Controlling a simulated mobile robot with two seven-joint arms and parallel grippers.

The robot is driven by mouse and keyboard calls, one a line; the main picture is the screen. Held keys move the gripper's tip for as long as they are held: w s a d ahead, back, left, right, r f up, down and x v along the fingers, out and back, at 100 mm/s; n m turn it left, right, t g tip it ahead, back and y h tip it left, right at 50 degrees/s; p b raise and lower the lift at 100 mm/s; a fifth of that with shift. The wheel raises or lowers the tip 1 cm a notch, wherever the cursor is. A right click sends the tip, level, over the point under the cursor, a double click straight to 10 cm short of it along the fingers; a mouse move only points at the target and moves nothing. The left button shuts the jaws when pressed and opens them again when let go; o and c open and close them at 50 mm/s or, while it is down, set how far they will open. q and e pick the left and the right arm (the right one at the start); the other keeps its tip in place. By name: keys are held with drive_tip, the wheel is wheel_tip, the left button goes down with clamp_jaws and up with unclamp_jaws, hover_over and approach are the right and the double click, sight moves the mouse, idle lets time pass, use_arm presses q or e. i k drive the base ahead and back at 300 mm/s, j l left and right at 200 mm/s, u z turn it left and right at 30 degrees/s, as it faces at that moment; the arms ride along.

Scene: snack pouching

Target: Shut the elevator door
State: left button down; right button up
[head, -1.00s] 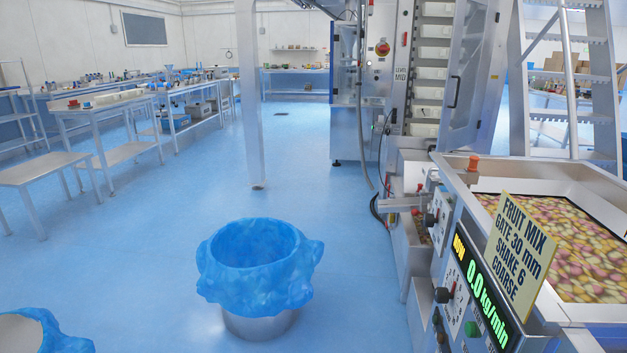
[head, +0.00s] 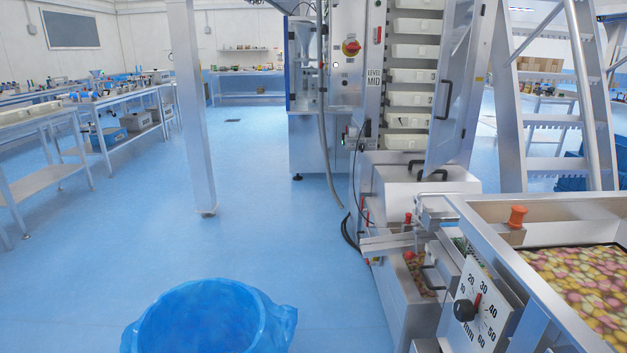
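The elevator door (head: 459,85) is a tall metal panel with a dark bar handle (head: 445,100). It stands open, swung out to the right of the elevator (head: 352,60). White buckets (head: 413,75) show stacked in the uncovered opening to its left. Part of the door's face is turned toward me at an angle. Neither of my grippers is in the head view, so I cannot see whether they are open or shut.
A hopper of fruit mix (head: 480,208) stands at the lower right, before the elevator. A blue-lined bin (head: 215,315) is at the bottom. A metal post (head: 192,110) and a ladder (head: 552,125) flank the way. Blue floor between post and elevator is clear.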

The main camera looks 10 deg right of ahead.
sight(461, 21)
drive_tip(key=i+z, duration=0.4)
drive_tip(key=i, duration=0.3)
drive_tip(key=i+j+z, duration=0.15)
drive_tip(key=i+z, duration=0.2)
drive_tip(key=i, duration=0.35)
